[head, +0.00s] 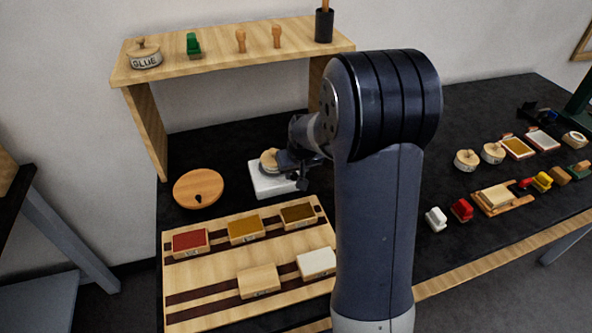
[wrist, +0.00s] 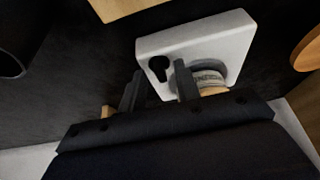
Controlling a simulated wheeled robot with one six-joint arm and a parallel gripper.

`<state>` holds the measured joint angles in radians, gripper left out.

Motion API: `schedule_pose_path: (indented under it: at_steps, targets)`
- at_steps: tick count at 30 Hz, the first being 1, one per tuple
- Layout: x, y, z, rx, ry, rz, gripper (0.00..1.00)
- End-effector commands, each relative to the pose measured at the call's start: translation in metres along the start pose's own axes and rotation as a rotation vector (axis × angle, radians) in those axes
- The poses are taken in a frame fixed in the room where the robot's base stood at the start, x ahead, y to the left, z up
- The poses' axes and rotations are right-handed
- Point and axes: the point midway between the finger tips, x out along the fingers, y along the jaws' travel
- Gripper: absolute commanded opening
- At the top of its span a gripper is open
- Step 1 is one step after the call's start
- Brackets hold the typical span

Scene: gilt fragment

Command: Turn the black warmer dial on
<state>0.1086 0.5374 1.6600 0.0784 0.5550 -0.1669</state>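The white warmer (head: 263,190) stands on the dark table left of my arm, with a pot (head: 267,160) on it. In the wrist view the warmer (wrist: 222,34) fills the upper middle, and the pot (wrist: 208,80) sits in its round seat. The black dial (wrist: 158,67) shows on the warmer's face near its left corner. In the head view I cannot make out the dial for certain. My gripper (wrist: 158,84) is open and empty. Its two fingers straddle the dial in the wrist picture; I cannot tell how far apart they are in depth. My gripper (head: 300,168) is at the warmer's right side in the head view.
A wooden rack (head: 215,294) with several coloured pads lies in front. A round wooden board (head: 198,188) is left of the warmer. A wooden shelf (head: 220,64) with a glue pot (head: 146,57) stands behind. Several stamps and pots lie on the right.

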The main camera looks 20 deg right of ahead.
Motion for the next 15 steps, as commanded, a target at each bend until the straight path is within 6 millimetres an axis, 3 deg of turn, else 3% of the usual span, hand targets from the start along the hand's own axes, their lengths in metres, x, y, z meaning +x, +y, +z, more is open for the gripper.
schedule_pose_path:
  at_steps: [6, 15]
  targets:
    - [-0.0001, -0.0001, -0.0002, 0.0, 0.0, 0.0, 0.29]
    - [-0.0003, 0.0, -0.0002, 0.0, 0.0, 0.0, 0.05]
